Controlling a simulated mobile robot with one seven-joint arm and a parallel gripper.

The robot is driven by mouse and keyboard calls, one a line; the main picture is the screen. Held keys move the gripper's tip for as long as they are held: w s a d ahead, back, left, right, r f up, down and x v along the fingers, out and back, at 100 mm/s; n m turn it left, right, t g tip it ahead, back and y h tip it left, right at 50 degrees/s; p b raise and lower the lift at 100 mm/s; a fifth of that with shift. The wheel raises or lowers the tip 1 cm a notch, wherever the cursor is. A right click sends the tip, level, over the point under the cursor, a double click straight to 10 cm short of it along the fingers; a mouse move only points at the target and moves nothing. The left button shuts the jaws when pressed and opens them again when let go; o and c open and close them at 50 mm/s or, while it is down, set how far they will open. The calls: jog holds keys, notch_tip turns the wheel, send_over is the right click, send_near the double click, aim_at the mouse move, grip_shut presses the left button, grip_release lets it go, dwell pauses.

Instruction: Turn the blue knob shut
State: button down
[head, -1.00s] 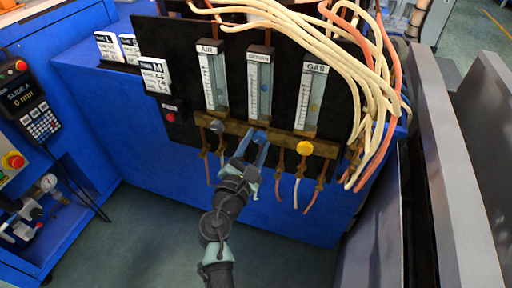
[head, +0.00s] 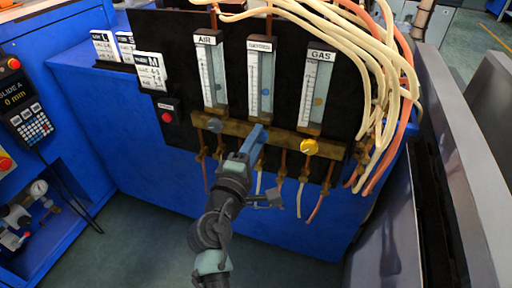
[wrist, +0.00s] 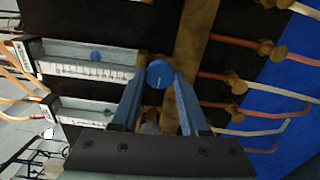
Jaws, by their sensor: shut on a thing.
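The blue knob (wrist: 160,74) sits between my fingertips in the wrist view, with a small pale mark on its round face. My gripper (wrist: 158,80) is shut on it, one blue finger on each side. In the head view my gripper (head: 257,135) reaches up to the brass bar (head: 232,130) below the oxygen tube (head: 260,82). There its fingers overlap and hide most of the knob. A blue float shows low in the oxygen tube.
A grey knob (head: 215,125) is left of my gripper and a yellow knob (head: 309,147) is right of it, both on the bar. The air tube (head: 211,75) and gas tube (head: 315,90) stand above them. Hoses (head: 372,75) crowd the right side.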

jog(key=shift+f+m+b, duration=0.1)
jog(key=shift+m+b, duration=0.5)
jog(key=shift+m, duration=0.5)
jog(key=shift+c, duration=2.1)
grip_release()
jog(key=shift+s, duration=0.1)
jog(key=p+v, duration=0.2)
jog(key=v, duration=1)
jog(key=shift+s+a, duration=0.2)
jog(key=shift+s, duration=0.15)
